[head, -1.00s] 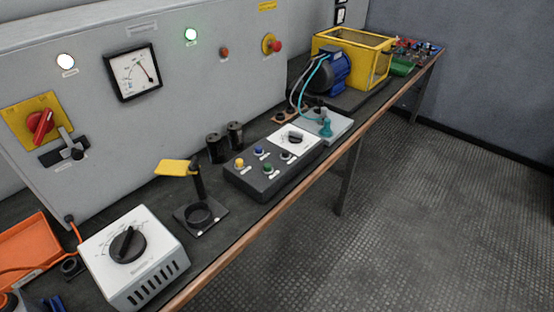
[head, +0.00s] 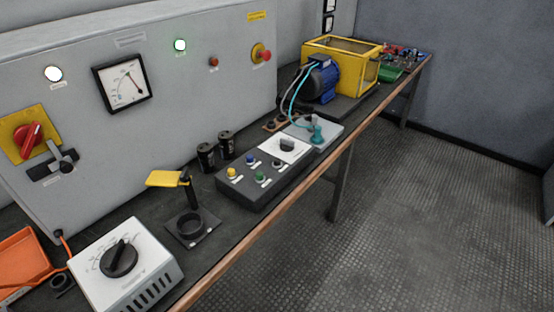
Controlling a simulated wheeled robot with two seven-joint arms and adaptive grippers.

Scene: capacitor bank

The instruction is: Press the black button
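A dark control box (head: 246,197) sits on the workbench near the middle of the head view. Its sloped top carries a yellow button (head: 232,172), a blue button (head: 250,159), a green button (head: 260,177) and a dark, black-looking button (head: 277,163) with a pale rim. The black one is at the right of the group, beside a white dial plate (head: 298,151) with a black knob (head: 287,145). Nothing covers the buttons. Neither of my grippers is in view.
Two black cylinders (head: 206,157) stand behind the box. To its left are a stand with a black ring (head: 190,223) and yellow flag, and a white dial box (head: 138,273). A grey cabinet (head: 190,90) rises behind. Open floor (head: 380,240) lies right of the bench edge.

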